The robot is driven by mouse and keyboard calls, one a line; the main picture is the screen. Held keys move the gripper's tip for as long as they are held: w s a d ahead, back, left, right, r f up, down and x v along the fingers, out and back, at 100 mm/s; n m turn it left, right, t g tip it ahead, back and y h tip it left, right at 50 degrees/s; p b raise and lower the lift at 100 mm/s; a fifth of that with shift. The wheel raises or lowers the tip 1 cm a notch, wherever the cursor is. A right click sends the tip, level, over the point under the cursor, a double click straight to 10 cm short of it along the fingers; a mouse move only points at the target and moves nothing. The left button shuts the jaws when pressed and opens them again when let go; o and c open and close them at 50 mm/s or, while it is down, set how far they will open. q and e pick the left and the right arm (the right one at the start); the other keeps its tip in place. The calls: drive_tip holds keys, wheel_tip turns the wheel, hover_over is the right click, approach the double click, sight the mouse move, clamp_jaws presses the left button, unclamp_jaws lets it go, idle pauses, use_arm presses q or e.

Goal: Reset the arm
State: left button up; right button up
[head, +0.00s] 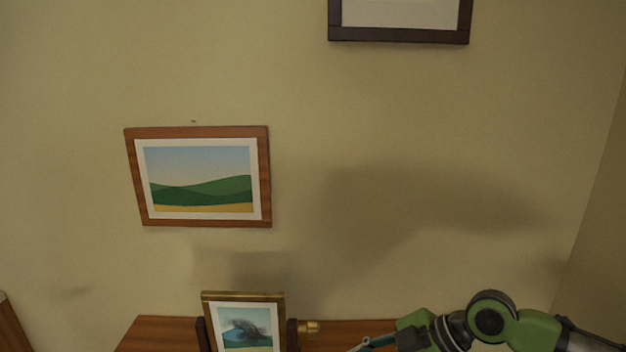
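My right arm (490,320) comes in low from the right, with green and dark grey links. My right gripper (368,343) shows only as a thin teal part at the bottom edge. The rest of it is cut off, so I cannot tell whether it is open or shut, or whether it holds anything. My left arm and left gripper are not in view.
A gold-framed picture (243,296) stands upright between dark uprights, with a brass knob (308,327) at its right, by a brown wooden surface (155,333). A wood-framed landscape (198,221) and a dark-framed picture (399,36) hang on the plain wall.

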drive_tip(key=s+a+f+m, duration=0.3)
drive_tip(key=s+a+f, duration=0.6)
drive_tip(key=s+f, duration=0.1)
drive_tip(key=s+d+f+m+h, duration=0.3)
drive_tip(key=s+d+f+m, duration=0.15)
drive_tip(key=d, duration=0.25)
drive_tip(key=s+d+f+m+t+h, duration=0.1)
drive_tip(key=s+d+f+m+h, duration=0.2)
drive_tip(key=d+m, duration=0.3)
drive_tip(key=s+d+f+m+h, duration=0.3)
drive_tip(key=s+d+m, duration=0.1)
drive_tip(key=d, duration=0.5)
wheel_tip(320, 180, down, 25)
drive_tip(key=s, duration=0.2)
drive_tip(key=s+d+f+g, duration=0.2)
drive_tip(key=s+f, duration=1.4)
drive_tip(key=s, duration=0.1)
drive_tip(key=shift+s+d+f+n, duration=0.15)
drive_tip(key=shift+s+f+n, duration=0.1)
drive_tip(key=shift+n, duration=0.1)
